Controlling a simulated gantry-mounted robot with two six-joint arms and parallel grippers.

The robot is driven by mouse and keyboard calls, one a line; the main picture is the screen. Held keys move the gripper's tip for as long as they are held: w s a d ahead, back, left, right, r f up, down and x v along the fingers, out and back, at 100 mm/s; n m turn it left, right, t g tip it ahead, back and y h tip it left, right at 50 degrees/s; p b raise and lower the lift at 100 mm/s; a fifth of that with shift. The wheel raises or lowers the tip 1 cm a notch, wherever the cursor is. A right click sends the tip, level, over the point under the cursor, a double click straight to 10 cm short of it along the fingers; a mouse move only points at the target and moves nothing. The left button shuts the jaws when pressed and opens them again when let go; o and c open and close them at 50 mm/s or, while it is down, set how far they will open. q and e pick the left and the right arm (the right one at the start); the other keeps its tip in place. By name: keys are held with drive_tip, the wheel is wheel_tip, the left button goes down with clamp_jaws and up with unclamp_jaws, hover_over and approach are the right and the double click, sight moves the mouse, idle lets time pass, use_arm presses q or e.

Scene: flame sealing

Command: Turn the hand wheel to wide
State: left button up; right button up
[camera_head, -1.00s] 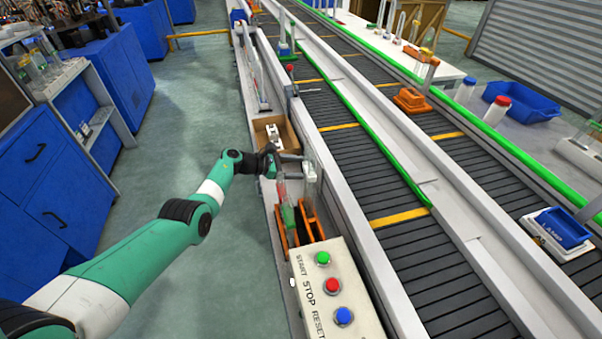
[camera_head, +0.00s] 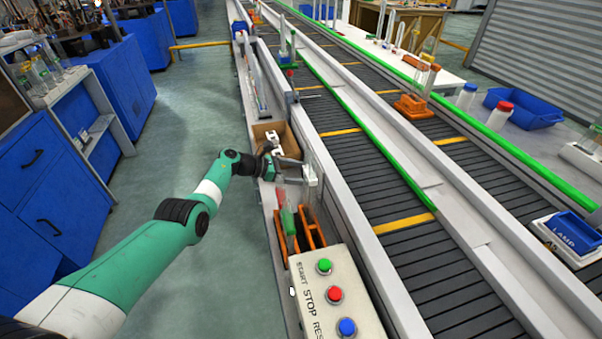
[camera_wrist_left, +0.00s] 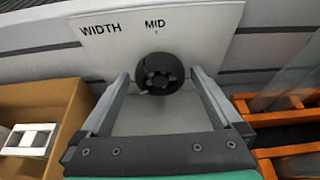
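The black hand wheel (camera_wrist_left: 158,74) is mounted on a white plate (camera_wrist_left: 215,30) marked WIDTH and MID in the left wrist view. A small mark sits under MID, above the wheel. My left gripper (camera_wrist_left: 160,80) is open, with one finger on each side of the wheel. I cannot tell whether the fingers touch it. In the head view my left gripper (camera_head: 290,171) reaches the white upright plate (camera_head: 311,176) beside the conveyor; the wheel cannot be made out there. My right gripper is not in view.
A cardboard box (camera_head: 264,131) with white parts lies beside the gripper. Orange racks (camera_head: 311,238) stand nearer, then a control box (camera_head: 318,272) with green, red and blue buttons. The conveyor (camera_head: 358,165) runs along the right. The floor at left is clear.

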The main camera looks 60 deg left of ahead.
use_arm(q)
drive_tip(key=shift+r+p+v, duration=0.2)
drive_tip(key=shift+p+v, duration=0.85)
drive_tip(key=shift+p, duration=0.05)
drive_tip(key=shift+r+p+v, duration=0.15)
drive_tip(key=shift+p+v, duration=0.9)
drive_tip(key=shift+v, duration=0.05)
drive_tip(key=p+v, duration=0.3)
drive_tip(key=v, duration=0.4)
drive_tip(key=shift+s+f, duration=0.2)
drive_tip(key=shift+f, duration=0.15)
